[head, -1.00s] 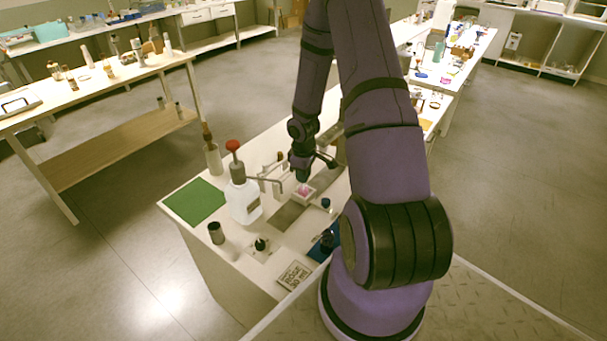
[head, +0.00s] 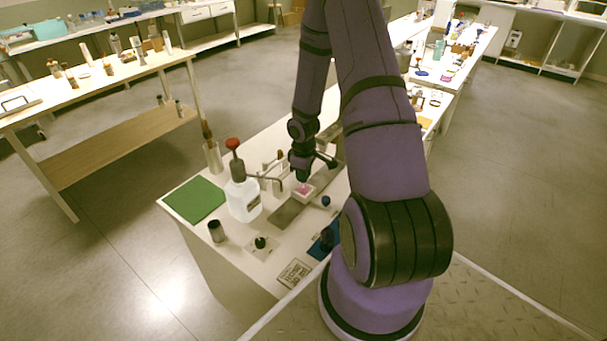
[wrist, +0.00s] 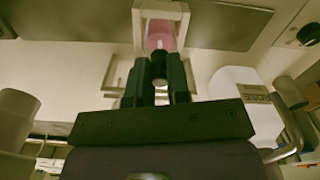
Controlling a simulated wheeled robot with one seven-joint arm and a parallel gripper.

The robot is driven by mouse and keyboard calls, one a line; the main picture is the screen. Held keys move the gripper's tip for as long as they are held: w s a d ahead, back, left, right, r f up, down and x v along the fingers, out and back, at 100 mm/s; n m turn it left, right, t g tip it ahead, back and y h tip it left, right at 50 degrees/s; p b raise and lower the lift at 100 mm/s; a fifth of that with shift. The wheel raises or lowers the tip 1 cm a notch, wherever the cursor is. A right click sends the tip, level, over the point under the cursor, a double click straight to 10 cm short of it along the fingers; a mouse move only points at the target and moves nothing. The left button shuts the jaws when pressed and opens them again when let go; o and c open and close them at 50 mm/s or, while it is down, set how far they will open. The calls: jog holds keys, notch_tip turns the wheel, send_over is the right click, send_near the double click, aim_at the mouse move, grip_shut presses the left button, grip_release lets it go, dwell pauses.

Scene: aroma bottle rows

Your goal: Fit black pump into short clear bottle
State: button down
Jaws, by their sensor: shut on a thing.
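My gripper (head: 302,178) is over the middle of the white bench. In the wrist view my gripper (wrist: 159,82) is shut on a small dark part, the black pump (wrist: 158,62), between its fingertips. Just beyond the pump is the short clear bottle (wrist: 164,37) with pink contents, inside a white square holder (wrist: 139,22). The pink contents also show in the head view, right below the fingertips. The fingers hide part of the pump and bottle. I cannot tell whether the pump touches the bottle neck.
A large white jug (head: 243,200) with a red-topped pump and a long spout stands left of my gripper. A green mat (head: 195,200), a dark-topped cylinder (head: 216,231), a black-topped piece (head: 260,243) and a blue knob (head: 326,200) are also on the bench.

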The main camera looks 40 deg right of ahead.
jog(key=c, duration=0.6)
grip_release()
jog(key=shift+r, duration=3.5)
jog(key=s+a+r+m+t+h, duration=0.15)
jog(key=a+r, duration=0.45)
jog(key=r, duration=0.7)
jog(key=s+a+r+m+t+h, duration=0.15)
jog(key=a+r, duration=0.35)
jog(key=r, duration=0.8)
jog(key=s+a+r+t+y, duration=0.1)
jog(key=s+a+r, duration=0.5)
jog(key=s, duration=0.2)
jog(key=s+a+r+m+t+y, duration=0.1)
jog(key=s+a+r+y, duration=0.1)
jog(key=s+a+r, duration=0.4)
jog(key=s, duration=0.3)
jog(key=shift+a+r+m, duration=0.2)
jog(key=shift+a+m, duration=0.1)
jog(key=shift+a, duration=0.05)
